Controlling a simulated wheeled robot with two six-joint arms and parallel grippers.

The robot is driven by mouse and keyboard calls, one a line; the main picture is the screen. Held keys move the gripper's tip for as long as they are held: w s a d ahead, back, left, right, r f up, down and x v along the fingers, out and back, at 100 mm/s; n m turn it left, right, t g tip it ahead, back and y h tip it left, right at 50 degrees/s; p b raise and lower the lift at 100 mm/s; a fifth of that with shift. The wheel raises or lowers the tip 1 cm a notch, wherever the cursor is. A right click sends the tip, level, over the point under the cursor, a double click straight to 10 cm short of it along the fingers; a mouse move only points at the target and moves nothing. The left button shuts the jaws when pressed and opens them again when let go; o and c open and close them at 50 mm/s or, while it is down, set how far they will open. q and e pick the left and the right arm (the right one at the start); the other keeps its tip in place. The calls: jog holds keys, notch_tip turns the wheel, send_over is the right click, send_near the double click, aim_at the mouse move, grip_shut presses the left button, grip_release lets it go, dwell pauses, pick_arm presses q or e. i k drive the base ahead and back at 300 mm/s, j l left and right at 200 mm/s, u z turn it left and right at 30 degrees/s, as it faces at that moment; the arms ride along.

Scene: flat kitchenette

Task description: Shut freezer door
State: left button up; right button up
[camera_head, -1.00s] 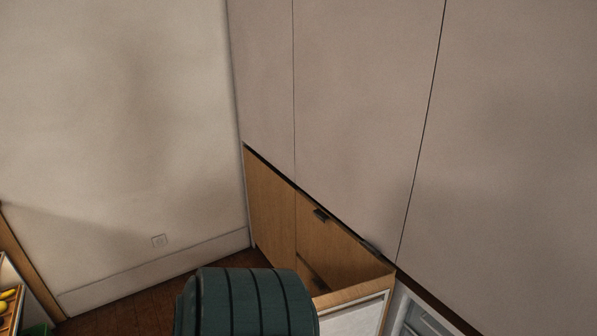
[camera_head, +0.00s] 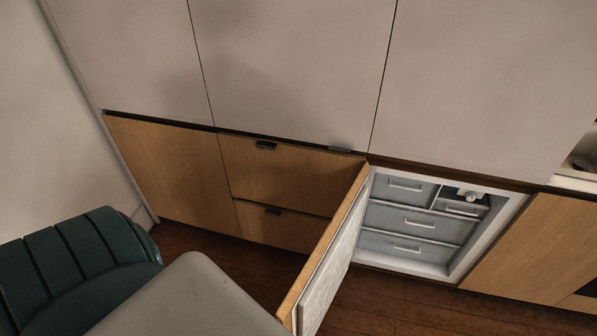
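The freezer door (camera_head: 330,262) stands wide open in the head view, a wooden panel with a white inner face. It swings out from the left side of the freezer opening, toward me. The freezer (camera_head: 440,222) is a white cavity with several grey drawers with handles, set low in the cabinet row right of the door. Neither of my grippers is in view.
A dark green ribbed chair (camera_head: 72,262) and a pale table corner (camera_head: 195,300) fill the lower left. Wooden drawers (camera_head: 280,190) with dark handles lie left of the door. Tall pale cabinet fronts (camera_head: 290,70) rise above. Brown floor (camera_head: 400,300) is free below the freezer.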

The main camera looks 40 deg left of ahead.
aim_at(301, 312)
jog(key=j, duration=0.5)
jog(key=k+j+z, duration=0.1)
jog(key=j, duration=0.4)
jog(key=k+j, duration=0.1)
jog(key=j, duration=0.45)
